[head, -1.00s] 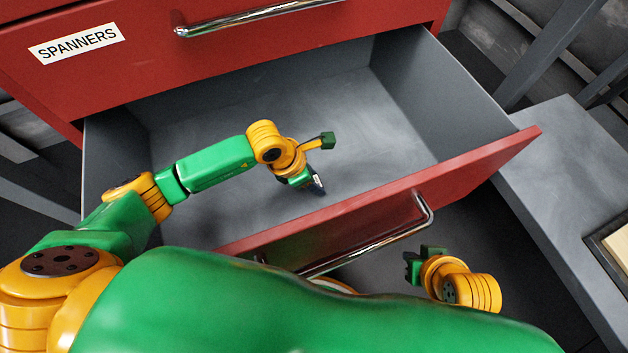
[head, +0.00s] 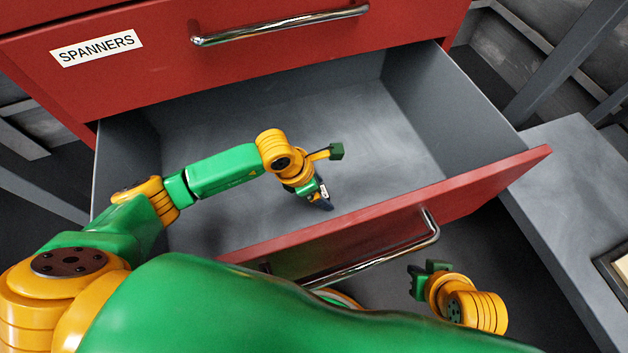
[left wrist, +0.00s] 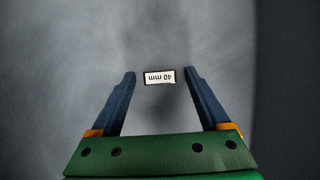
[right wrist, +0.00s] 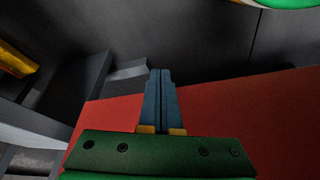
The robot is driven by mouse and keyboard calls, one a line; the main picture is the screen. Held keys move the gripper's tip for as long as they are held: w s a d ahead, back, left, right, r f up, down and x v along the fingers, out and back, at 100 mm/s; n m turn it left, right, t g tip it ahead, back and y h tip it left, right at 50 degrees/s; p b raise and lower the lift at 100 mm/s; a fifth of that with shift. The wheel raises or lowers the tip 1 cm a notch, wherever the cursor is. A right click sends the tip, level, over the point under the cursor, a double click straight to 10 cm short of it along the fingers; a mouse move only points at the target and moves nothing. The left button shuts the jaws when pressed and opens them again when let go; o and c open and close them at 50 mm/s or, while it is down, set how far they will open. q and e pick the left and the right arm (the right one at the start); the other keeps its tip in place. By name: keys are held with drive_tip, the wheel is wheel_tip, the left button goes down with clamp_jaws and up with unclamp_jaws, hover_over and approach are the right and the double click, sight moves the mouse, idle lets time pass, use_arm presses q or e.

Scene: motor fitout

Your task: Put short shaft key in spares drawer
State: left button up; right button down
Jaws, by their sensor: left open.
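My left gripper (head: 326,200) is inside the open drawer, pointing down toward its grey floor. It is open. The shaft key shows as a small dark-edged piece with a white "40 mm" label (left wrist: 160,77), between my left fingertips (left wrist: 160,74) in the left wrist view, with a gap on each side. The label also shows at the fingers in the head view (head: 324,191). I cannot tell whether the key rests on the drawer floor. The open drawer (head: 400,210) has a red front and grey walls. My right gripper (right wrist: 161,72) is shut and empty, outside the drawer front.
A closed red drawer labelled "SPANNERS" (head: 97,48) is above the open one. The open drawer's chrome handle (head: 385,258) sticks out near my right gripper. A grey bench (head: 570,200) stands at the right. The rest of the drawer floor looks clear.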

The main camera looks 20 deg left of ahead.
use_arm(q)
drive_tip(key=p+v, duration=0.2)
drive_tip(key=v, duration=0.2)
drive_tip(key=shift+w, duration=0.15)
drive_tip(key=p+v, duration=0.2)
drive_tip(key=v, duration=0.6)
drive_tip(key=shift+p, duration=0.4)
use_arm(e)
wheel_tip(320, 180, down, 11)
drive_tip(key=s+g, duration=0.2)
drive_tip(key=s, duration=0.1)
drive_tip(key=shift+d, duration=0.45)
use_arm(q)
drive_tip(key=shift+r, duration=0.1)
